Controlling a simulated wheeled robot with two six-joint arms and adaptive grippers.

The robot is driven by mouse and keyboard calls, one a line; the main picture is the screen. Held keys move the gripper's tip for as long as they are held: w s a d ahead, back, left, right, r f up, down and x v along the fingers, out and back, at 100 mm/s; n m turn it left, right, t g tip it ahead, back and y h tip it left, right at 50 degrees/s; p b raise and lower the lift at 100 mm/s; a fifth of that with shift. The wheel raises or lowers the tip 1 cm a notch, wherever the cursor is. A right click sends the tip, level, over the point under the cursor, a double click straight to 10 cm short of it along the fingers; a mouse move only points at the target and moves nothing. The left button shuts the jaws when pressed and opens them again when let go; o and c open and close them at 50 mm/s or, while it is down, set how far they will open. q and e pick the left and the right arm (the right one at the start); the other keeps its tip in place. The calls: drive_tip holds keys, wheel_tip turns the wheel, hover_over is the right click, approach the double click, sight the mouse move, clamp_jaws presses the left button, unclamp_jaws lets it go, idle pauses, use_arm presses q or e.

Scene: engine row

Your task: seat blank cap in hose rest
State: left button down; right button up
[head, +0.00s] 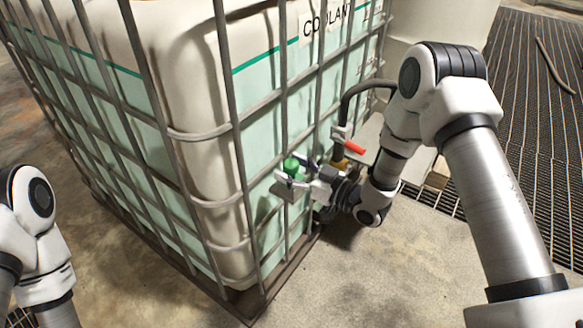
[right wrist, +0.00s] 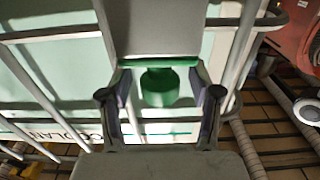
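The green blank cap (head: 291,164) shows by the cage of the coolant tank, at the fingers of my right gripper (head: 297,176). In the right wrist view the cap (right wrist: 160,88) lies between the two fingers of the gripper (right wrist: 160,98), with a gap on each side. The gripper is open. A grey plate (right wrist: 155,30), perhaps part of the hose rest, lies right by the cap's green edge; I cannot tell whether the cap sits in it. My left gripper is out of view; only its arm shows at the left edge.
The white tank (head: 190,60) stands in a grey bar cage close to my right gripper. A valve with a red handle (head: 354,147) and a black hose (head: 347,100) are just right of the gripper. The concrete floor (head: 400,270) in front is clear.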

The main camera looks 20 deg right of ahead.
drive_tip(key=v, duration=1.2)
